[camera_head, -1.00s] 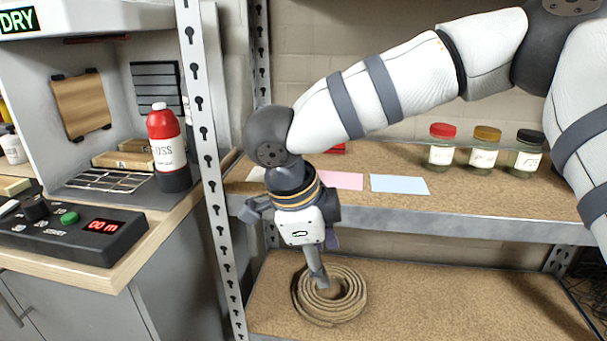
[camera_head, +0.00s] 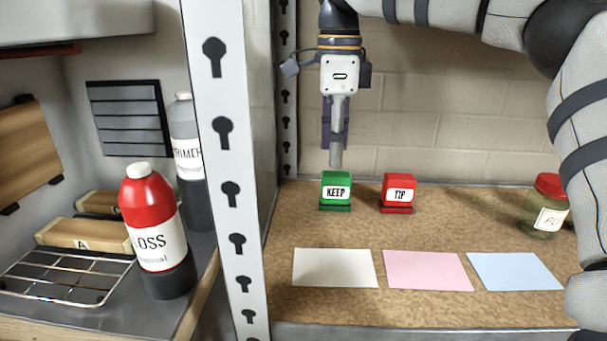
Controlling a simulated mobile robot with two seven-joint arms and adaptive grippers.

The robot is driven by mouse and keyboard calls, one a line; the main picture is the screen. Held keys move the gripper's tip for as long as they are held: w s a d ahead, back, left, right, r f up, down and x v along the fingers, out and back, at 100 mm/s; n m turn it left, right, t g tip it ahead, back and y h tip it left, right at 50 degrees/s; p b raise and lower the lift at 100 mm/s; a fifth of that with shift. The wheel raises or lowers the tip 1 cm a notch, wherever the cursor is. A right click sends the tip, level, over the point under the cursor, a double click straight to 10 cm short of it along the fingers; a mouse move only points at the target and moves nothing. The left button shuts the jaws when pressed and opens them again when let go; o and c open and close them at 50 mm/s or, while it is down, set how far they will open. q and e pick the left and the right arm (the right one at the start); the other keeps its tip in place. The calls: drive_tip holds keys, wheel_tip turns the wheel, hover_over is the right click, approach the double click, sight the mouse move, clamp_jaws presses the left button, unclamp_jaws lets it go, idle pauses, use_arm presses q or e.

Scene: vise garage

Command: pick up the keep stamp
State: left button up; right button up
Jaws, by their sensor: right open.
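The keep stamp (camera_head: 336,191) is a green block with a white "KEEP" label, standing upright on the shelf board near the back left. My right gripper (camera_head: 336,160) points straight down just above it, with its fingertips near or slightly behind the stamp's top. It is open and holds nothing. One finger largely hides the other from this side, and whether the tip touches the stamp cannot be told. My left gripper is not in view.
A red "TIP" stamp (camera_head: 397,193) stands close to the right. White (camera_head: 335,267), pink (camera_head: 427,270) and blue (camera_head: 514,271) cards lie in front. A jar (camera_head: 547,208) is at the right. A metal post (camera_head: 231,170) borders the left.

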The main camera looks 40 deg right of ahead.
sight(337, 174)
drive_tip(key=f, duration=0.4)
drive_tip(key=s+f, duration=0.1)
drive_tip(key=f, duration=0.2)
drive_tip(key=shift+f, duration=0.1)
clamp_jaws()
